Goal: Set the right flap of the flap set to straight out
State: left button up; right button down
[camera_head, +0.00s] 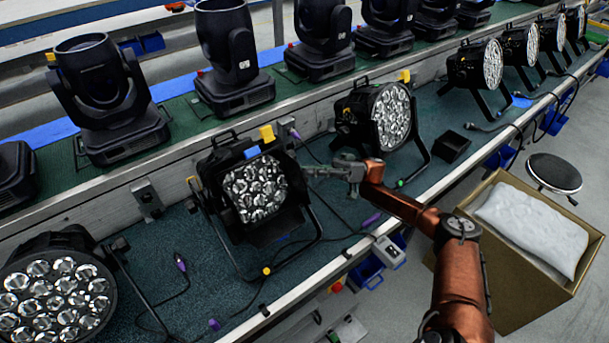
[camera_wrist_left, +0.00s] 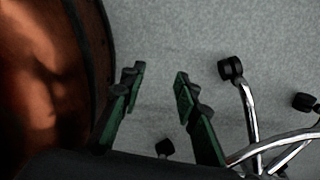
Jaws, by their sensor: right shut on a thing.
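A black par can with a flap set (camera_head: 207,163) stands on the green-topped bench at centre left, its many-lens face tilted towards me. A broad lower flap (camera_head: 276,228) spreads below the lenses. The right flap (camera_head: 296,183) shows as a dark narrow plate at the right side of the face; its exact angle is hard to tell. My right gripper (camera_head: 312,172) reaches in from the right and is shut on the right flap's edge. My left gripper (camera_wrist_left: 160,80) shows only in the left wrist view, open and empty above grey floor.
Another par can (camera_head: 391,117) stands to the right and one (camera_head: 57,287) at the lower left. Moving-head lamps (camera_head: 97,83) line the raised shelf behind. Cables lie on the bench. A cardboard box (camera_head: 507,270) and a round stool (camera_head: 554,172) stand beyond the bench's front edge.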

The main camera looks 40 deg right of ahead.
jog(key=c, duration=2)
grip_release()
pick_arm(q)
jog(key=shift+w+f, duration=0.25)
jog(key=shift+w, duration=0.05)
pick_arm(e)
jog(key=shift+o, duration=0.2)
notch_tip(320, 180, up, 10)
pick_arm(q)
jog(key=shift+d, duration=0.1)
pick_arm(e)
jog(key=shift+w, duration=0.1)
